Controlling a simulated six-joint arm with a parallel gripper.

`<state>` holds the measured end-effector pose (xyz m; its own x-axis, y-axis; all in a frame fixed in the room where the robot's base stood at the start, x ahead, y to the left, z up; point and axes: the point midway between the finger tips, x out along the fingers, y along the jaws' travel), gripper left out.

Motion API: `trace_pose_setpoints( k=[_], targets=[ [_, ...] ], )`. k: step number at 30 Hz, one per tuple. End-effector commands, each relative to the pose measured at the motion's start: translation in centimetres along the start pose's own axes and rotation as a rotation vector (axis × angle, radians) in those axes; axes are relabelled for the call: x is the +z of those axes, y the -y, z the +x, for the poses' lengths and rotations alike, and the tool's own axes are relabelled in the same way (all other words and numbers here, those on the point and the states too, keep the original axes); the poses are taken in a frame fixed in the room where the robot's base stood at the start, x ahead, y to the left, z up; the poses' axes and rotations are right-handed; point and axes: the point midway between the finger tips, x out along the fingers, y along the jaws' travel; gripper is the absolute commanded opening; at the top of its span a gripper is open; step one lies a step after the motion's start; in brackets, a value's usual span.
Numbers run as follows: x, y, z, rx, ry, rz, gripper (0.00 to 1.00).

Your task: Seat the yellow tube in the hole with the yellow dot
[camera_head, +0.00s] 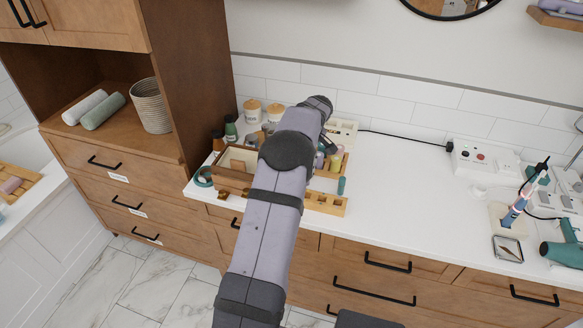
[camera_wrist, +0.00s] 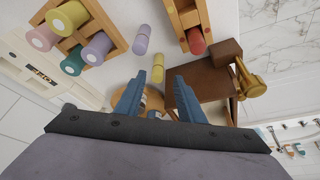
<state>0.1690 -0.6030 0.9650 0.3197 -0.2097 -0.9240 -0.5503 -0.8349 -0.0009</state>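My gripper (camera_wrist: 160,76) is open, its two blue-grey fingers apart and empty. A yellow tube (camera_wrist: 158,67) shows between and just beyond the fingertips in the wrist view; I cannot tell how far below them it is. A lavender tube (camera_wrist: 142,38) lies just past it on the white counter. Another yellow tube (camera_wrist: 73,13) stands in a wooden rack (camera_wrist: 112,22) with pink, teal and purple tubes. A second wooden rack (camera_wrist: 186,20) holds a red tube (camera_wrist: 196,42).
A brown open box (camera_head: 222,170) stands left of the racks, with jars (camera_head: 252,106) behind it. A front wooden rack (camera_head: 328,203) sits near the counter edge. The counter (camera_head: 410,190) to the right is clear up to a toothbrush stand and a teal hair dryer (camera_head: 563,250).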

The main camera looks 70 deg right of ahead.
Motion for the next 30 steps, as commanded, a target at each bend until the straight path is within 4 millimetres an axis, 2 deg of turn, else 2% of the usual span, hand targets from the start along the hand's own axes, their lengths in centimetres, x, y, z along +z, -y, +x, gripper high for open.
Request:
trace_pose_setpoints(
  k=[3,8,9,22,30],
  targets=[
    [0.0,0.0,-1.1,0.002,-0.001,0.0,0.35],
    [0.0,0.0,-1.7,0.001,0.0,0.0,0.35],
    [0.0,0.0,-1.8,0.001,0.0,0.0,0.39],
    [-0.1,0.0,-1.8,0.0,0.002,-0.001,0.39],
    [-1.6,-0.2,-1.8,-0.005,0.066,-0.005,0.39]
  ],
)
